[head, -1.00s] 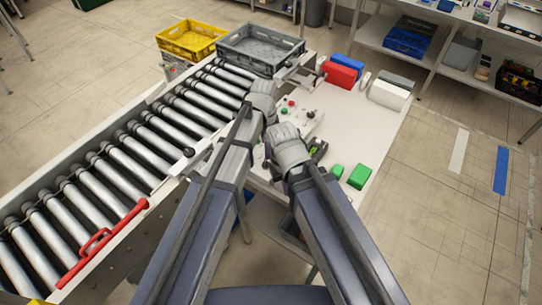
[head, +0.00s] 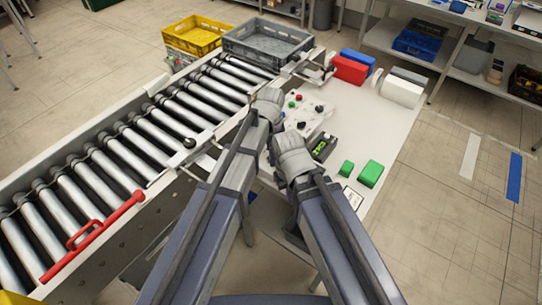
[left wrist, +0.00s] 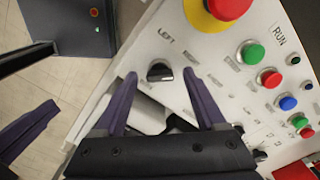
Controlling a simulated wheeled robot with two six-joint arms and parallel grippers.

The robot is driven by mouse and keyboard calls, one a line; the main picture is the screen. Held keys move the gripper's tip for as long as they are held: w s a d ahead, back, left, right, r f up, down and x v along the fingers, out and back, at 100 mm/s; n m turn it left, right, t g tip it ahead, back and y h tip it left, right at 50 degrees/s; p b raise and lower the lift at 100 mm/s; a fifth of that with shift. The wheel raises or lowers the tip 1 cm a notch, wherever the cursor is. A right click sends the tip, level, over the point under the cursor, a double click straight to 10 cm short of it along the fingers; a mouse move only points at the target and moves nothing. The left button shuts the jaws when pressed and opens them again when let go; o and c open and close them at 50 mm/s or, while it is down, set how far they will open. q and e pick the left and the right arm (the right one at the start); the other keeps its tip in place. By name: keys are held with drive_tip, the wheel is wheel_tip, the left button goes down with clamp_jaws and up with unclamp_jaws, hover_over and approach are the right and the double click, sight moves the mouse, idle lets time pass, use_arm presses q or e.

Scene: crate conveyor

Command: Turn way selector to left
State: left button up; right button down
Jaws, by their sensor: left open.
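The way selector is a black knob (left wrist: 160,72) on the pale control panel (left wrist: 215,60), with the printed word LEFT at its upper left in the left wrist view. My left gripper (left wrist: 160,76) is open, with one purple finger on either side of the knob. I cannot tell whether the fingers touch it. In the head view the same panel (head: 305,114) lies beyond my left wrist, which hides the left fingertips. My right arm reaches in beside the left one. Its fingers are hidden behind its wrist in the head view.
A red and yellow button (left wrist: 228,8) and a green button (left wrist: 253,54) stand near the selector. A roller conveyor (head: 128,150) runs on the left, with a grey crate (head: 268,44) at its far end. A green block (head: 371,174) lies on the table's right.

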use_arm(q)
clamp_jaws()
idle(0.6)
